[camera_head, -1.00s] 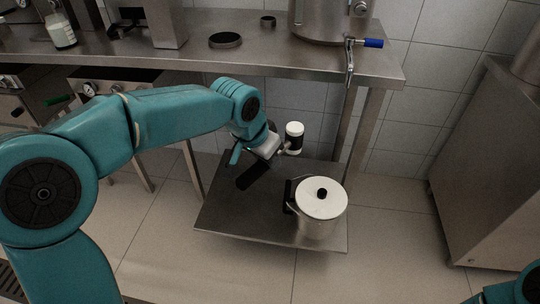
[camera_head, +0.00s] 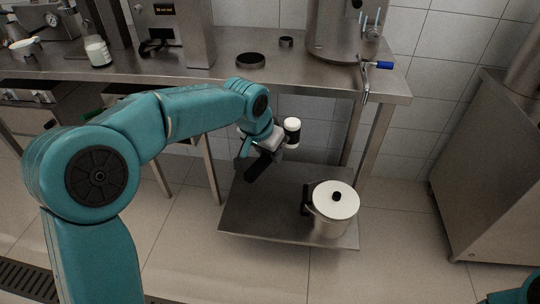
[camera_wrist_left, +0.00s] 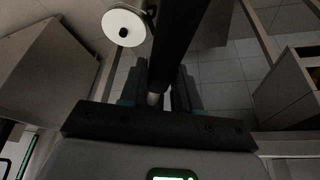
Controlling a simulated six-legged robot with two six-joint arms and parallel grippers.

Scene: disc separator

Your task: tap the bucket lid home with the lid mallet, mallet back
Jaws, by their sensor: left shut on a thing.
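A steel bucket (camera_head: 331,226) with a dark side handle stands upright on the low steel shelf (camera_head: 240,222). Its round white lid (camera_head: 345,203) with a black knob lies on top; I cannot tell how tightly it sits. The lid also shows at the top of the left wrist view (camera_wrist_left: 115,22). My left gripper (camera_head: 270,146) is shut on the lid mallet (camera_head: 292,126), which has a white-ended head and a dark handle. The mallet is in the air, left of and above the bucket, apart from the lid. The dark handle crosses the left wrist view (camera_wrist_left: 178,40). My right gripper is out of view.
The steel worktop (camera_head: 310,78) runs above and behind the low shelf, bearing a large pot (camera_head: 335,30), a dark disc (camera_head: 250,60) and a milk bottle (camera_head: 98,52).

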